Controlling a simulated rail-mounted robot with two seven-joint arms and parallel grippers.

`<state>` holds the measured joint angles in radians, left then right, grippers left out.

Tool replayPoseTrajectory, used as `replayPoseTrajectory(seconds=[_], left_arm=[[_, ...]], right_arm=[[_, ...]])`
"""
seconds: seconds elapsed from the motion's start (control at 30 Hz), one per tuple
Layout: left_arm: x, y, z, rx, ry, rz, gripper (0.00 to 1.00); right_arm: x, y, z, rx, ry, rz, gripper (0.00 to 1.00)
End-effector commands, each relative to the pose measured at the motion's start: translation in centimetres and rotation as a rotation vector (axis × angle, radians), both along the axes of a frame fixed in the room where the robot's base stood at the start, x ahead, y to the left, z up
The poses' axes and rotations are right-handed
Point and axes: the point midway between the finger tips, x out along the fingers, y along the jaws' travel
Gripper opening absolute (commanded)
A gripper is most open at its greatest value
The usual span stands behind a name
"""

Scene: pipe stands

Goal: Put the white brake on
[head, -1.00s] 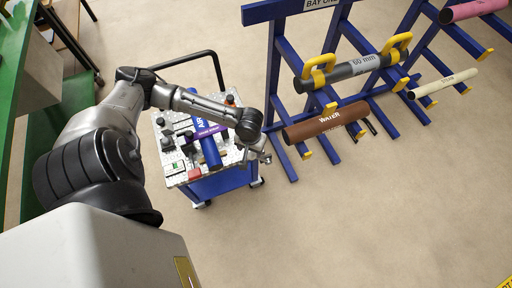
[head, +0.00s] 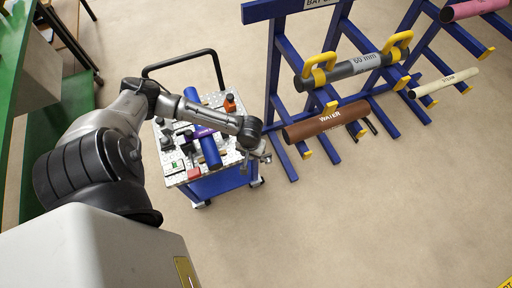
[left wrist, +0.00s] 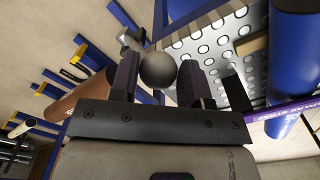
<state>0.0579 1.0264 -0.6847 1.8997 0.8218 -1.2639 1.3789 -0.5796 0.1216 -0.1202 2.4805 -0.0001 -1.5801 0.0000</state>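My left gripper (head: 262,152) is at the right side of the blue cart (head: 222,182), near its top edge. In the left wrist view its two fingers (left wrist: 158,80) are spread apart. A pale grey part (left wrist: 130,40) shows just beyond the knob. I cannot make out for certain which part is the white brake; the gripper and wrist cover part of the cart's side. My right gripper is not in view.
The cart's perforated top (head: 178,178) carries a blue pipe (head: 210,152), a purple-labelled piece and several small fittings. A blue pipe stand (head: 278,85) is close on the right, with a brown WATER pipe (head: 325,121) and a grey pipe (head: 348,70). Open floor lies in front.

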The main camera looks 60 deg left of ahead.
Motion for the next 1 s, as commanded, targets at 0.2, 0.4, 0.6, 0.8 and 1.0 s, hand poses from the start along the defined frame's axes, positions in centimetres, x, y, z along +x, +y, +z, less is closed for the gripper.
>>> replayPoseTrajectory(seconds=[0.2, 0.4, 0.6, 0.8, 1.0], left_arm=[[0.0, 0.0, 0.0, 0.001, 0.001, 0.000, 0.32], [0.7, 0.0, 0.4, 0.001, -0.002, 0.002, 0.32], [2.0, -0.1, 0.9, 0.001, -0.003, 0.002, 0.32], [3.3, -0.3, 1.4, 0.000, -0.004, 0.002, 0.32], [4.4, -0.4, 1.8, 0.000, -0.003, 0.001, 0.32]], right_arm=[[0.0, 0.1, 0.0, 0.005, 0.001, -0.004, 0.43], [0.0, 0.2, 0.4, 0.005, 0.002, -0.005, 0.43], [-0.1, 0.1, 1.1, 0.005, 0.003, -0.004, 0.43], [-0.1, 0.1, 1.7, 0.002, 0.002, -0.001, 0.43], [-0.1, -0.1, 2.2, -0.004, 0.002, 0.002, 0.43]])
